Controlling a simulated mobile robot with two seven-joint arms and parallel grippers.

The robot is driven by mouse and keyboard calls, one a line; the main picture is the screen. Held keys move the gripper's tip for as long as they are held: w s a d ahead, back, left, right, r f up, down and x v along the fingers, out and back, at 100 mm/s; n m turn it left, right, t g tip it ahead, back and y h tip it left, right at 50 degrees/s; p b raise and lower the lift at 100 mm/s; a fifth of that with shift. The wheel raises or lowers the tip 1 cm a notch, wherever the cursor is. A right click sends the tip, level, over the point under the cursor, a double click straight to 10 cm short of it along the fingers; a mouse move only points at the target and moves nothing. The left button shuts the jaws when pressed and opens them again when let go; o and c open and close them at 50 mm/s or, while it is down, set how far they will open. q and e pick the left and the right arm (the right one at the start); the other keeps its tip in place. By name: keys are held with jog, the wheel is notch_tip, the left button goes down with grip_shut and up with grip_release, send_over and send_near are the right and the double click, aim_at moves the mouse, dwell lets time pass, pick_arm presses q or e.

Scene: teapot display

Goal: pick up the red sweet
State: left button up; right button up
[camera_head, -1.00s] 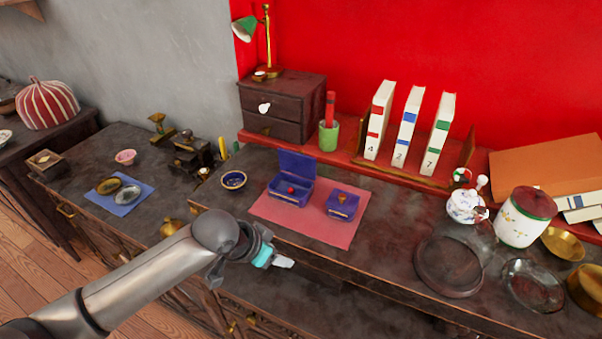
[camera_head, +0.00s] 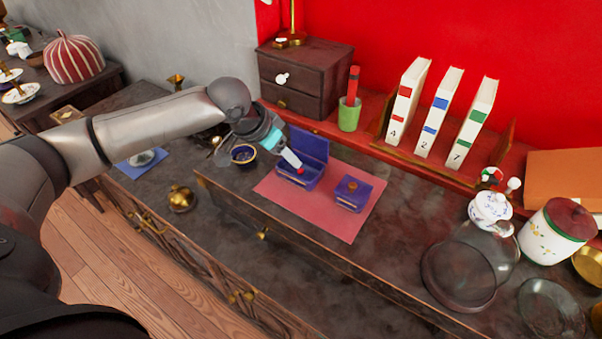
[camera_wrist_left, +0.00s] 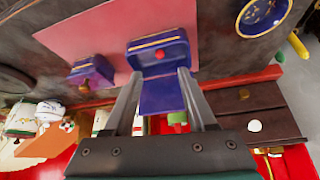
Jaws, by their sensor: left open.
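The small round red sweet (camera_head: 300,171) lies in an open purple box (camera_head: 312,183) whose lid stands raised at the back. The sweet also shows in the left wrist view (camera_wrist_left: 160,54), between and just beyond the fingertips. My left gripper (camera_head: 293,159) is open and empty, with its fingers reaching over the box close above the sweet. In the left wrist view my two gripper fingers (camera_wrist_left: 160,74) are spread apart on either side of the box. My right gripper is in neither view.
A closed purple box (camera_head: 353,194) stands to the right on the same pink mat (camera_head: 330,222). A blue bowl (camera_head: 243,154) sits left of the open box. A green cup (camera_head: 349,117) and several books stand behind. A glass dome (camera_head: 470,262) stands at the right.

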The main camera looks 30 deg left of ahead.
aim_at(299, 170)
pick_arm(q)
jog(key=x, duration=0.2)
jog(key=shift+w+f, duration=0.15)
jog(key=shift+f, duration=0.1)
jog(key=b+x, duration=0.2)
jog(key=x, duration=0.3)
jog(key=shift+f, duration=0.1)
grip_shut()
